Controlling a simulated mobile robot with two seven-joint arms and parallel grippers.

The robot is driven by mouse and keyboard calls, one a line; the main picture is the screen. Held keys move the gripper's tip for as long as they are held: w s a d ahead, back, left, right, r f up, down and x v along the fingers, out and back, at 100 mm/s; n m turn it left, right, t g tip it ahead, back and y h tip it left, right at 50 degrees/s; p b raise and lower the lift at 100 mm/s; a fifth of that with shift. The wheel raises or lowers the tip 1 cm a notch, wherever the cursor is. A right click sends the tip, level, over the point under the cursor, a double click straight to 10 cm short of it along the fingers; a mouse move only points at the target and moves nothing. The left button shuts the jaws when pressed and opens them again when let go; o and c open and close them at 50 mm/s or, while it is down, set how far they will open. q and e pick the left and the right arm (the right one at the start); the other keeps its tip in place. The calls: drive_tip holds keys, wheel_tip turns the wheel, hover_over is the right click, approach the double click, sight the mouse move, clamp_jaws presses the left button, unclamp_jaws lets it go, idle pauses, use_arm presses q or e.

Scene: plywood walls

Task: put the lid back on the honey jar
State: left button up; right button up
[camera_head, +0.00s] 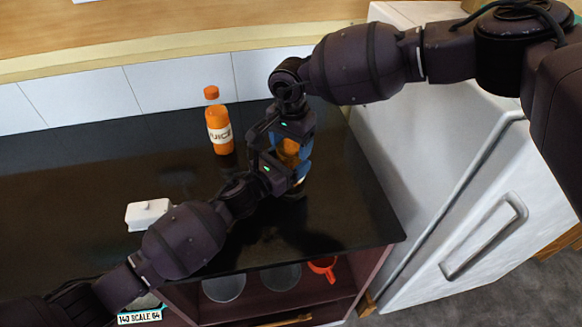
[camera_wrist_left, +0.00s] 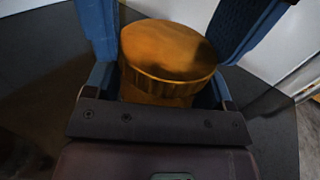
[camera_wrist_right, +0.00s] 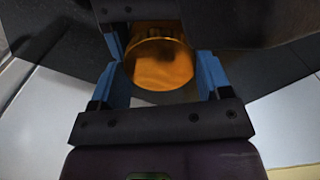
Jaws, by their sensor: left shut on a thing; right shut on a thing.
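The amber-gold lid, with a ridged rim, shows in the left wrist view (camera_wrist_left: 170,46) and as a round disc in the right wrist view (camera_wrist_right: 160,62). The honey jar (camera_wrist_left: 158,92) shows as an amber body just below it. Whether lid and jar are fully seated together I cannot tell. My left gripper (camera_head: 291,178) comes in low from the left and is shut on the jar. My right gripper (camera_head: 295,143) comes from the upper right, close above it, and is shut on the lid. The grippers hide most of both in the head view.
An orange juice bottle (camera_head: 219,127) stands left of the grippers on the black counter (camera_head: 90,170). A white butter dish (camera_head: 148,214) sits near my left forearm. A white fridge (camera_head: 440,190) stands at the right.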

drive_tip(key=m, duration=0.8)
drive_tip(key=o, duration=1)
drive_tip(key=shift+r, duration=2.25)
drive_tip(key=shift+c, duration=0.3)
